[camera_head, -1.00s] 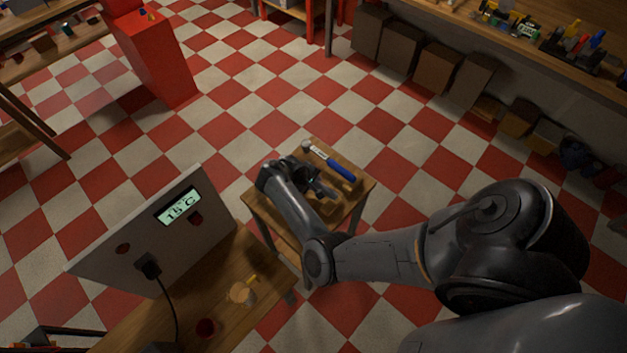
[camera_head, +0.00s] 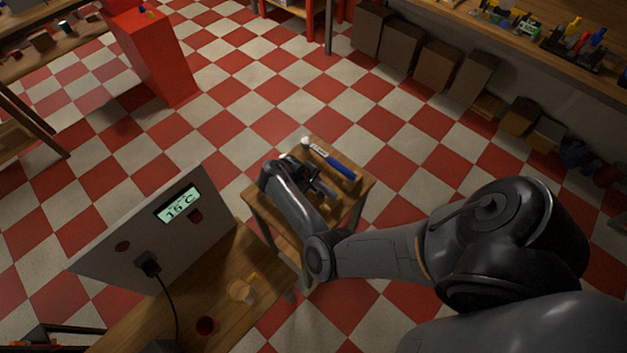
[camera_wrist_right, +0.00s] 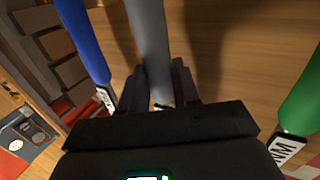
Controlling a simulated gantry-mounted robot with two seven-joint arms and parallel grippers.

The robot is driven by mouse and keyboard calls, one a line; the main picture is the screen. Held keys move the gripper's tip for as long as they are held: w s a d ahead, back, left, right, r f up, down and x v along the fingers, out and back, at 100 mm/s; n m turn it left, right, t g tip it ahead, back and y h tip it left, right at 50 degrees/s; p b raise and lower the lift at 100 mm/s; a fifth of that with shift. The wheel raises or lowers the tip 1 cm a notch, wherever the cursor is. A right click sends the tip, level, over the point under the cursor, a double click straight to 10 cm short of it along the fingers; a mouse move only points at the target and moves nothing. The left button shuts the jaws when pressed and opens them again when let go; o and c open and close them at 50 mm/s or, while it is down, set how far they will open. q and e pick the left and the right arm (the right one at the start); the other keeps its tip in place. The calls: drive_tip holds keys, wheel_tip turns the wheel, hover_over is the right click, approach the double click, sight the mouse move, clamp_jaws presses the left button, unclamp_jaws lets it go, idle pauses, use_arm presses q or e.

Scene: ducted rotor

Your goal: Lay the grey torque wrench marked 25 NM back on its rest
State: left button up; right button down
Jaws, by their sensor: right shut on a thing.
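The grey torque wrench shows in the right wrist view as a plain grey handle (camera_wrist_right: 150,40) running up between my gripper's fingers. Its marking is not visible there. My right gripper (camera_wrist_right: 160,88) is shut on this handle. In the head view my right gripper (camera_head: 322,190) is over the small wooden table (camera_head: 365,192), and the arm partly hides what it holds. I cannot tell whether the wrench touches the wood or a rest. My left gripper is not in view.
A blue-handled wrench (camera_head: 340,165) lies beside my right gripper; its blue handle (camera_wrist_right: 82,38) is left in the wrist view. A green handle (camera_wrist_right: 303,97) with a label is on the right. A panel reading 15 C (camera_head: 179,206) stands on the nearer bench (camera_head: 225,290).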

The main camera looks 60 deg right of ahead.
drive_tip(key=c, duration=0.7)
unclamp_jaws()
drive_tip(key=shift+c, duration=0.2)
